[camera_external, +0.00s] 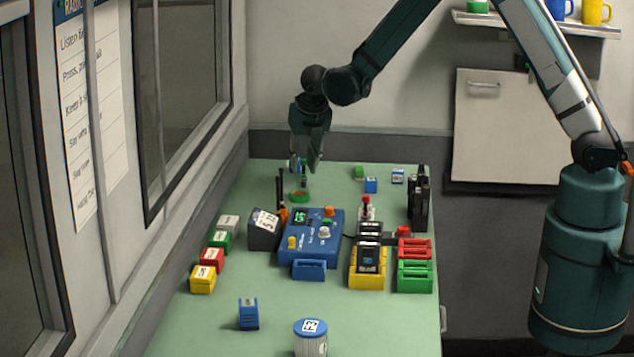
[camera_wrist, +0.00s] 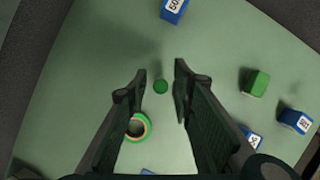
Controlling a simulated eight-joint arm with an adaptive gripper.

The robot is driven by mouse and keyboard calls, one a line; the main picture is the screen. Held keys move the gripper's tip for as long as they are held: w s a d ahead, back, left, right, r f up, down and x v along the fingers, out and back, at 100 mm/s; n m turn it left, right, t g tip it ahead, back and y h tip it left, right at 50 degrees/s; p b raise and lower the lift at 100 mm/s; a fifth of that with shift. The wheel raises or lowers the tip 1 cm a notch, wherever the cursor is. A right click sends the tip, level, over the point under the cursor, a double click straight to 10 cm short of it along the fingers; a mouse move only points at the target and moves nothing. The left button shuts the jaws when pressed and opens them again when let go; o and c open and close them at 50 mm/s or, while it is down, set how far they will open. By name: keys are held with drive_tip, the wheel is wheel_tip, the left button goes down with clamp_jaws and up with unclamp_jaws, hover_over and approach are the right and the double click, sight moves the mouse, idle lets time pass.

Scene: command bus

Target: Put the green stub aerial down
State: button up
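My gripper (camera_external: 306,165) hangs fingers down over the far left part of the green table. In the wrist view the small round green top of the stub aerial (camera_wrist: 161,87) shows between my two fingertips (camera_wrist: 160,80). A gap shows on each side of it, so the fingers look open and apart from it. In the external view a thin dark upright piece, seemingly the aerial (camera_external: 303,180), shows just below the fingers. I cannot tell whether its foot touches the table. A green and orange ring (camera_external: 300,196) lies close by and also shows in the wrist view (camera_wrist: 146,119).
A blue radio unit (camera_external: 318,246) and a dark block (camera_external: 264,232) stand nearer the camera. A green cube (camera_wrist: 258,83) and blue blocks (camera_wrist: 294,121) lie right of my gripper. Another blue block (camera_wrist: 174,10) lies beyond my fingertips. A black handheld radio (camera_external: 418,200) stands at the right.

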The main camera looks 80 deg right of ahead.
drive_tip(key=shift+r, duration=0.25)
drive_tip(key=p+v, duration=0.1)
drive_tip(key=v, duration=1.1)
idle(0.4)
idle(0.4)
